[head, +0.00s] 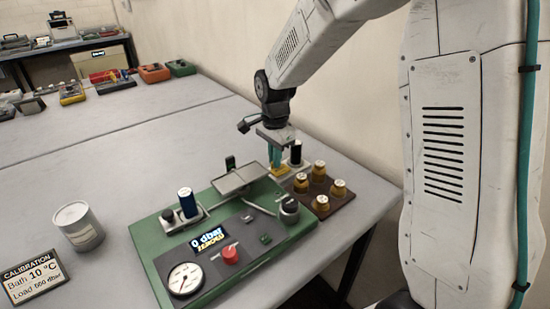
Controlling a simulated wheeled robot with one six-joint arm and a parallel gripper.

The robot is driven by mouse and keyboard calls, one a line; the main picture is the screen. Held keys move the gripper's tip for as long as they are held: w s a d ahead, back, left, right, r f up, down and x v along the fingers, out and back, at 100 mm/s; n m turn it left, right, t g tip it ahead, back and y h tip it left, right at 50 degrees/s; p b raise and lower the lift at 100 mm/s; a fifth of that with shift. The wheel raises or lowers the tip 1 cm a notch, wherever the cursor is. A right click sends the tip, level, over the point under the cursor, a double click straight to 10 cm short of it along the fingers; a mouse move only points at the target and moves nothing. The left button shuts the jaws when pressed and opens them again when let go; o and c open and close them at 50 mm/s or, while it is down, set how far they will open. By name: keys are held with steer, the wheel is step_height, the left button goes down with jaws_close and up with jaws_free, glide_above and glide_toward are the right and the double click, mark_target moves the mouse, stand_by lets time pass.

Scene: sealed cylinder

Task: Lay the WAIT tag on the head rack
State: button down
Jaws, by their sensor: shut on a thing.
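My gripper (275,153) points down at the back right of the green test unit, its teal fingers close together on a small yellow piece. This piece, seemingly the WAIT tag (281,171), is partly hidden by the fingers, and I cannot read any lettering on it. The head rack (333,205), a dark brown board, carries several brass heads (322,202) with pale tops. The yellow piece is at the rack's back-left side; I cannot tell whether it touches the rack. A black cylinder (295,152) stands close behind the fingers.
The green test unit (143,231) has a dial (186,279), a red knob (230,255) and a "0 dbar" display (207,238). A grey can (78,227) and calibration sign (34,277) stand left.

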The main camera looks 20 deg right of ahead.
steer(key=shift+f, duration=0.25)
steer(key=c, duration=1.6)
jaws_free()
steer(key=shift+o, duration=0.2)
step_height(320, 180, up, 12)
steer(key=s+d+r+n, duration=0.2)
steer(key=s+r+n, duration=0.2)
steer(key=s, duration=0.5)
steer(key=s+d+f+n+t, duration=0.1)
steer(key=s+n, duration=0.9)
steer(key=s, duration=1.3)
steer(key=shift+d, duration=0.35)
